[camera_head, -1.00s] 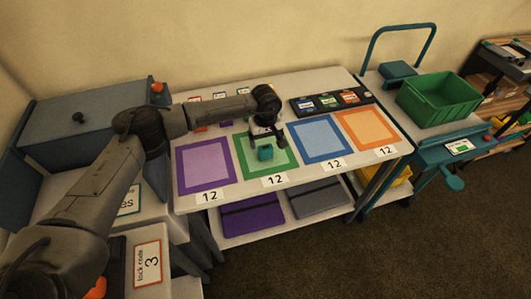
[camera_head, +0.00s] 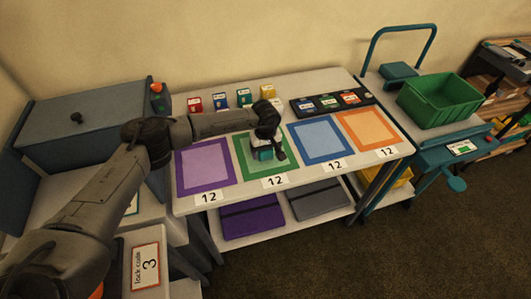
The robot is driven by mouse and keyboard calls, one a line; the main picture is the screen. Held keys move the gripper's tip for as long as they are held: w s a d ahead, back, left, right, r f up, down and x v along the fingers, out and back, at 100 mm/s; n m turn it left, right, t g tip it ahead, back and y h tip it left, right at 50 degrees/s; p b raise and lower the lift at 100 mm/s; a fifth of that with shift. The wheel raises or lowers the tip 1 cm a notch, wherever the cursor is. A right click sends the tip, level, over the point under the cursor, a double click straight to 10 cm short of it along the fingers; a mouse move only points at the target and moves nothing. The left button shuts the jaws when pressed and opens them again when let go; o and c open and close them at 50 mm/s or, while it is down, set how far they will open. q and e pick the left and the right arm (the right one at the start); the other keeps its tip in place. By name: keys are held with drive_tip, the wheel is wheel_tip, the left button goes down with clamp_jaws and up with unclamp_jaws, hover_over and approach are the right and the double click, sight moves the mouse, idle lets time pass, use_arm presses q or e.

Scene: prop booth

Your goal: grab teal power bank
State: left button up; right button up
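A small teal block, which looks like the teal power bank (camera_head: 264,154), stands on the green-framed square (camera_head: 246,174) of the white table. My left gripper (camera_head: 266,156) is right over it, pointing down, with its fingers low at the sides of the block. A dark finger shows to the right of the block, and the fingers look spread. The gripper hides the block's top and part of its sides. I cannot make out contact. My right gripper is not in view.
Purple (camera_head: 206,168), blue (camera_head: 319,139) and orange (camera_head: 367,129) squares flank the green one and are bare. Several small coloured boxes (camera_head: 219,100) stand behind. A black tray (camera_head: 332,102) holds cards. A green crate (camera_head: 439,100) and a teal box (camera_head: 398,70) are on the cart at right.

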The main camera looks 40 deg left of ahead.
use_arm(q)
drive_tip(key=c, duration=0.9)
drive_tip(key=shift+r, duration=0.15)
